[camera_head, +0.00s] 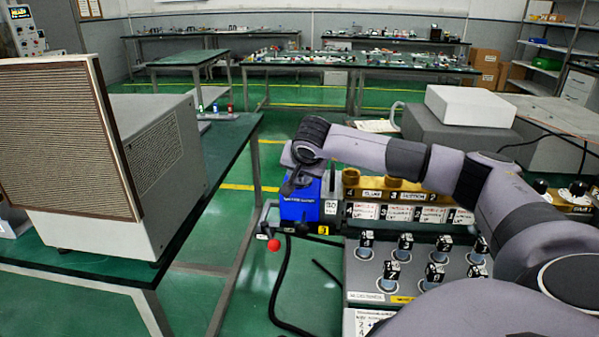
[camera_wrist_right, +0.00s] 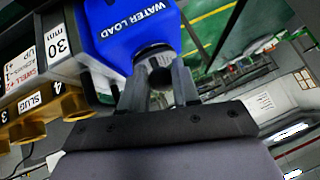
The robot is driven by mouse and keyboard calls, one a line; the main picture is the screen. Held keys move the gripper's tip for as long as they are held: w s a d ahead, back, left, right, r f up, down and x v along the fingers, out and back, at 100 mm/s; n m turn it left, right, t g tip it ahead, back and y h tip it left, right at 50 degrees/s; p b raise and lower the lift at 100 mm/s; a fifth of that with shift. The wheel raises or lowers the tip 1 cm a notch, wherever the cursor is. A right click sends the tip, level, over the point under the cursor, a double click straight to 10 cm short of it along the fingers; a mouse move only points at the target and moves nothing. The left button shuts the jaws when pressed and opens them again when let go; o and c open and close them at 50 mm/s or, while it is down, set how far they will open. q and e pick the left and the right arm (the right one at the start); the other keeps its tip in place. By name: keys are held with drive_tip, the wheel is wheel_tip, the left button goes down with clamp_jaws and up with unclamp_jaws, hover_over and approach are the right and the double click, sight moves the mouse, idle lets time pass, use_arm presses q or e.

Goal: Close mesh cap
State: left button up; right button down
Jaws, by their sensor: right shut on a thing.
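The likely mesh cap is a brown mesh panel (camera_head: 65,130) in a beige frame, at the left in the head view. It stands at the near side of a light grey box (camera_head: 160,160); I cannot tell how it is joined to it. My right gripper (camera_head: 297,182) is far to the right of it, at the blue water load (camera_head: 303,205). In the right wrist view the fingers (camera_wrist_right: 158,80) are shut on a dark round part (camera_wrist_right: 155,58) of the blue water load. My left gripper is out of view.
The grey box stands on a green table (camera_head: 225,140). A console with several black-capped knobs (camera_head: 405,242) lies below my right arm. A red ball knob (camera_head: 273,245) and a black cable (camera_head: 278,290) are nearby. Green floor separates table and console.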

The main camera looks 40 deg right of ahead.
drive_tip(key=shift+s+d+f, duration=0.1)
drive_tip(key=shift+s+f, duration=0.1)
drive_tip(key=shift+f, duration=0.15)
drive_tip(key=c, duration=0.9)
unclamp_jaws()
drive_tip(key=shift+c, duration=0.2)
drive_tip(key=shift+o, duration=0.6)
drive_tip(key=shift+w+d, duration=0.1)
drive_tip(key=shift+r, duration=0.1)
drive_tip(key=shift+r, duration=0.1)
drive_tip(key=shift+r, duration=0.2)
drive_tip(key=v, duration=0.6)
drive_tip(key=shift+s+a, duration=0.25)
drive_tip(key=shift+r, duration=0.15)
